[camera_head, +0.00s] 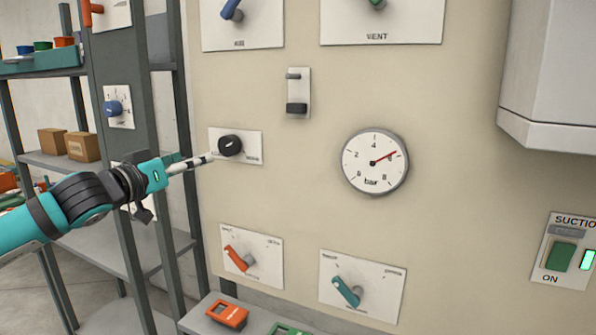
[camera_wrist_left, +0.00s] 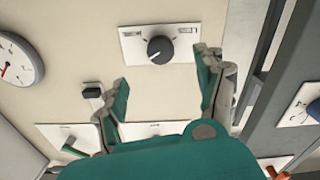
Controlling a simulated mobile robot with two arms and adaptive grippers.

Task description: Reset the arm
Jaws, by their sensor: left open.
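My left arm comes in from the left in the head view, and its gripper (camera_head: 206,158) points at the panel beside a round black knob (camera_head: 230,145) on a white plate. In the left wrist view, my left gripper (camera_wrist_left: 162,68) has its two fingers spread wide, with nothing between the pads. The black knob (camera_wrist_left: 160,50), with a white pointer mark, appears between and beyond the fingertips. The fingers look apart from the knob; the exact gap is hard to tell. My right gripper is in neither view.
The beige panel bears a pressure gauge (camera_head: 375,162), an orange lever (camera_head: 238,258), a teal lever (camera_head: 346,291), a small black switch (camera_head: 296,107) and a green suction button (camera_head: 560,256). Shelving (camera_head: 130,205) stands at left. A grey box (camera_head: 555,75) juts out at upper right.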

